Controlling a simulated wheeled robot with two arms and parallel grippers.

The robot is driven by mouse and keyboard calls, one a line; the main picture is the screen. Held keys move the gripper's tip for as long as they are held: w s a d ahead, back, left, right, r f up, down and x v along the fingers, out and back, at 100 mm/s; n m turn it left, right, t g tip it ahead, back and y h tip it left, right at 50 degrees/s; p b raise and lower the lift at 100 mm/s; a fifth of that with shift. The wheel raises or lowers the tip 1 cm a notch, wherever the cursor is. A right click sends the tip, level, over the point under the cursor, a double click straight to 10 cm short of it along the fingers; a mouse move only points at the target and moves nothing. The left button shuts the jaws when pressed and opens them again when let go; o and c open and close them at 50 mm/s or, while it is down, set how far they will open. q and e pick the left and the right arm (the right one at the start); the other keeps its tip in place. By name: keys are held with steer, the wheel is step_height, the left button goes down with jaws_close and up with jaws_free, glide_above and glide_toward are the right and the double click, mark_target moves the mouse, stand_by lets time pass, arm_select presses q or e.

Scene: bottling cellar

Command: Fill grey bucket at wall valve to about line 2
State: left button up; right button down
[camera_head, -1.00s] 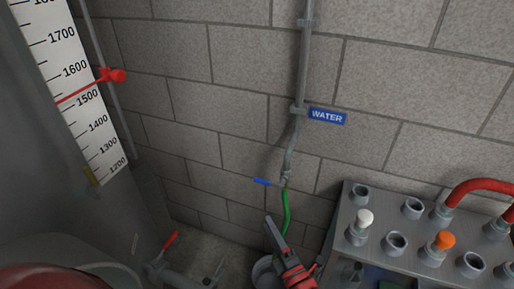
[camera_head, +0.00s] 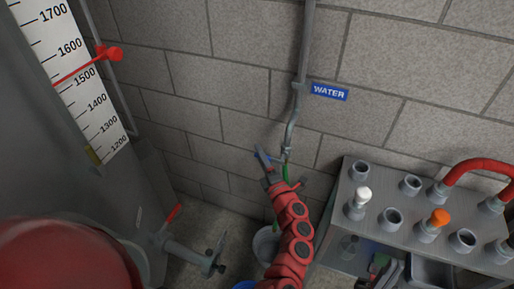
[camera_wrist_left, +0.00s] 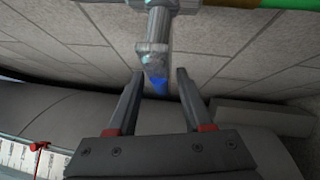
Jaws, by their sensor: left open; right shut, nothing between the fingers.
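The wall valve's blue lever (camera_head: 262,156) sits on the grey water pipe under a blue WATER sign (camera_head: 329,91). My left gripper (camera_head: 262,154) is open at the lever. In the left wrist view the blue lever (camera_wrist_left: 156,84) shows between the open fingertips (camera_wrist_left: 160,76); I see no grip on it. A green hose (camera_head: 286,172) hangs from the valve toward the grey bucket (camera_head: 264,246) on the floor, partly hidden by my left arm. The bucket's lines and water level cannot be made out. My right gripper (camera_head: 389,272) appears shut at the lower right, partly out of frame.
A grey rack (camera_head: 345,215) with several sockets, white and orange plugs and a red hose (camera_head: 478,166) stands at right. A blue object (camera_head: 245,285) shows at the bottom edge.

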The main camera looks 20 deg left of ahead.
arm_select(q)
steer(key=shift+x, duration=1.4)
steer(key=shift+f, duration=0.1)
jaws_close()
